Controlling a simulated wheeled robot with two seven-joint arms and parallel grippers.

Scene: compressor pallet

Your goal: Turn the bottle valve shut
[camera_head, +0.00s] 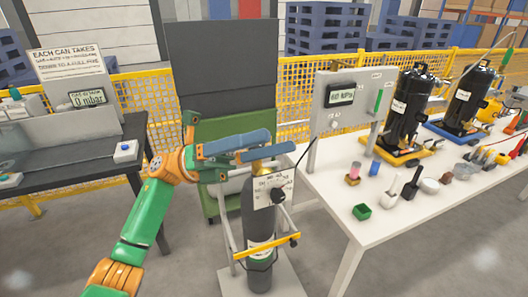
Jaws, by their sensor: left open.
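A dark gas bottle (258,222) stands upright in a grey frame with a yellow bar (266,247) across its front. A white tag with writing (272,190) hangs on its upper part. The brass bottle valve (259,167) shows at its top, partly hidden by my fingers. My left gripper (254,148) comes in from the left with its two long blue-grey fingers apart, at the top of the valve. I cannot tell whether the fingers touch the valve. My right gripper is not in view.
A dark table (84,163) stands left. A green cart (232,125) and yellow fence (140,97) stand behind.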

